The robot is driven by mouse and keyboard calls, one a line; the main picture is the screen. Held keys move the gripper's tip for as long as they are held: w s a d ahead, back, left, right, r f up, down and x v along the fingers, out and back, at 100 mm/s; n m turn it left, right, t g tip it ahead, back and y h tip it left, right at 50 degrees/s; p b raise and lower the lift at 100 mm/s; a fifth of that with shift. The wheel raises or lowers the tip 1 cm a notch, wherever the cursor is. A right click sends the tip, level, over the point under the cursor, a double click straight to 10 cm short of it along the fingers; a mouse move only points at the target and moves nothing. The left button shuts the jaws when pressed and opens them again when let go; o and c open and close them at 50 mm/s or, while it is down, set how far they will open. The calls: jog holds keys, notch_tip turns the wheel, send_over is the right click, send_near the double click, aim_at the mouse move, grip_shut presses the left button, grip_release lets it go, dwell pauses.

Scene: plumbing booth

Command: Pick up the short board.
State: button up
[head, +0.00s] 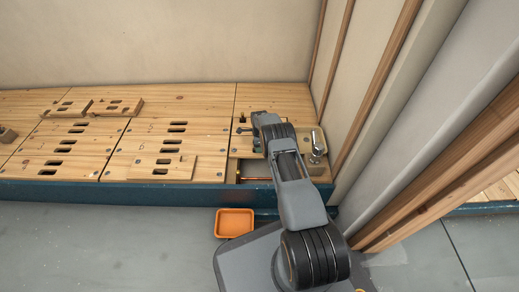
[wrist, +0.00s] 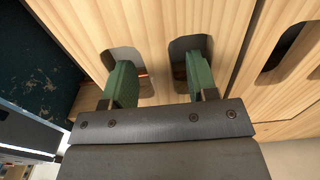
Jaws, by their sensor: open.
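A short wooden board (head: 238,152) with hand slots lies at the right end of the deck, beside an opening; my arm covers much of it. In the wrist view a slotted board (wrist: 158,30), which looks like this one, fills the middle. My gripper (wrist: 160,80) is open, its two green fingers apart. Each finger overlaps one slot; I cannot tell how deep they reach. Wood shows between the fingers, and nothing is clamped. In the head view the gripper (head: 257,144) is partly hidden by my arm.
A copper pipe (head: 258,179) shows in the opening. A chrome tap (head: 317,143) stands to the right, near the wall. Loose slotted boards (head: 178,174) (head: 119,107) lie on the deck to the left. An orange tray (head: 235,211) sits in front of the blue deck edge (head: 120,192).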

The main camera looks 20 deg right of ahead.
jog(key=shift+c, duration=0.3)
grip_shut()
